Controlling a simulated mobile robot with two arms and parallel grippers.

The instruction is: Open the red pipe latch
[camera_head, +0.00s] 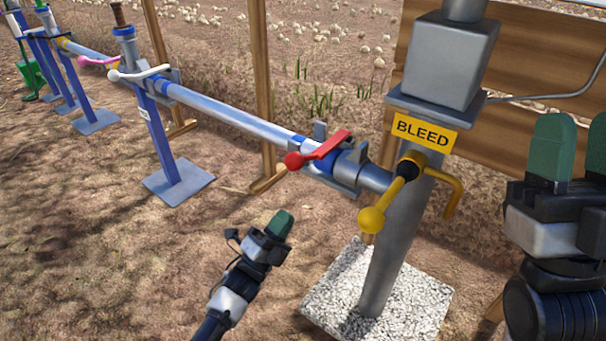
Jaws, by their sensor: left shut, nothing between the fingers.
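The red pipe latch (322,149) is a flat red lever with a round red knob at its left end. My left gripper (280,222) is shut and empty, with green fingertips. It is below and to the left of the latch in the picture, apart from it. My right gripper (577,148) is at the right edge, partly cut off, with its two green fingers apart. It touches nothing that shows.
A grey post (394,250) with a BLEED sign (424,131) and a yellow lever (388,205) stands right of the latch on a gravel pad (420,318). White (140,74) and pink (97,62) latches sit farther along the pipe. Bare soil lies left of my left gripper.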

